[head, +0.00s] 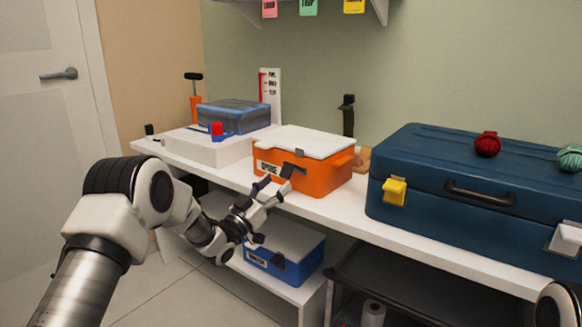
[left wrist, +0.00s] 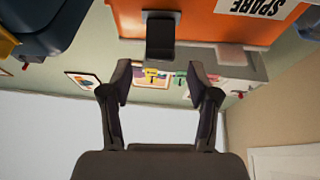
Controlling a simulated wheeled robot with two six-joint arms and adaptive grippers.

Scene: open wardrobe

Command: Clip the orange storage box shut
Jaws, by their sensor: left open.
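The orange storage box (head: 322,180) stands on the white bench with its white lid (head: 304,142) lying over the top. In the left wrist view its labelled orange front (left wrist: 215,22) fills the top of the picture, upside down. A dark clip (left wrist: 160,38) sits on the front at the lid edge; whether it is hooked on I cannot tell. My left gripper (head: 274,181) is open and empty in front of the box. In the left wrist view its fingertips (left wrist: 160,82) are spread to either side of the clip, short of it. My right gripper is out of view.
A large blue case (head: 420,170) with a yellow latch stands right of the box. A clear blue box (head: 235,115) sits on a white block to the left. A blue box with a grey lid (head: 290,268) is on the lower shelf, below my left arm.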

